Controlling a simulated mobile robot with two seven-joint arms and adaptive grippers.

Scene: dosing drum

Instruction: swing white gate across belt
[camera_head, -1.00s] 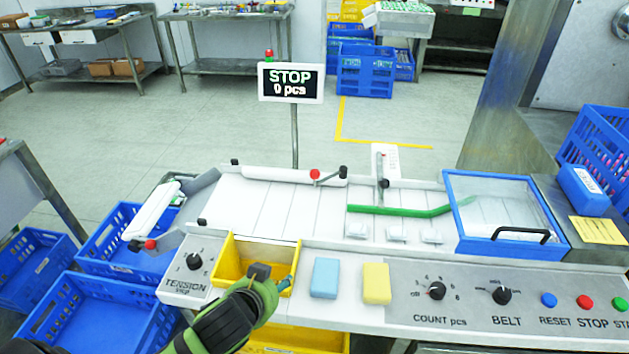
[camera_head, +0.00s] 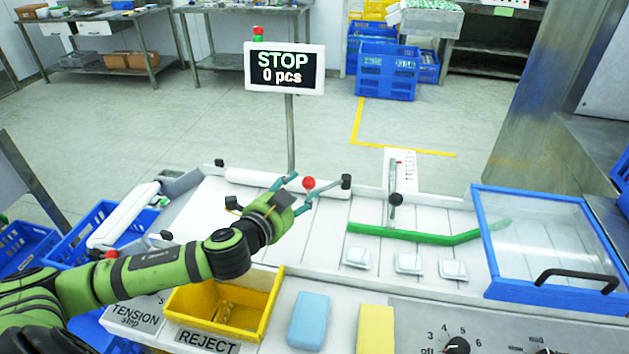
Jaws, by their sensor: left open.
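The white gate (camera_head: 243,177) is a long white bar lying along the far edge of the belt (camera_head: 330,215). A red ball knob (camera_head: 308,183) stands at its right part, near a black-capped pivot (camera_head: 346,181). I cannot tell whether a finger touches the knob. The gripper and wrist hide part of the bar. My right gripper is not in view.
A green guide bar (camera_head: 410,233) crosses the belt right of the gate, with several white pieces in front of it. A blue-framed clear cover (camera_head: 480,240) stands at right. The yellow reject bin (camera_head: 265,320) is at the front. The display (camera_head: 285,90) reads STOP, 0 pcs.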

